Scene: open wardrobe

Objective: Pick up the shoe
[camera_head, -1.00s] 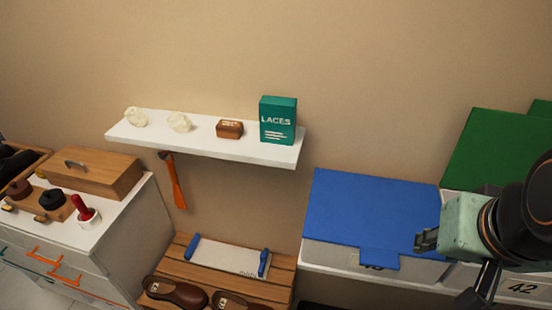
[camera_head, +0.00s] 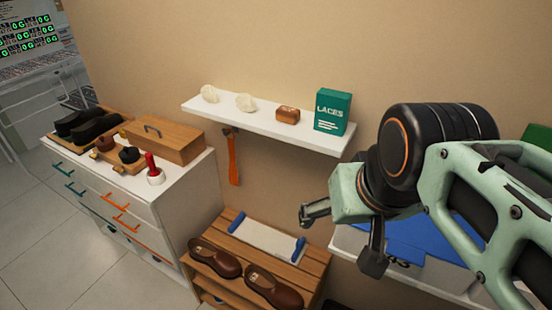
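A pair of brown shoes sits on the slatted top of a low wooden rack (camera_head: 312,268): a left brown shoe (camera_head: 214,259) and a right brown shoe (camera_head: 273,289). Black shoes (camera_head: 88,125) lie in a wooden tray on the white cabinet at the left. Which shoe the task means cannot be told. My gripper (camera_head: 338,238) is open, its two fingers spread with nothing between them. In the picture it is above and to the right of the brown shoes, apart from them.
A white board with blue ends (camera_head: 267,239) lies on the rack behind the shoes. A wall shelf (camera_head: 270,127) holds a LACES box (camera_head: 331,110). An orange shoehorn (camera_head: 233,160) hangs below it. A blue-lidded box (camera_head: 425,238) is behind my arm. The left floor is clear.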

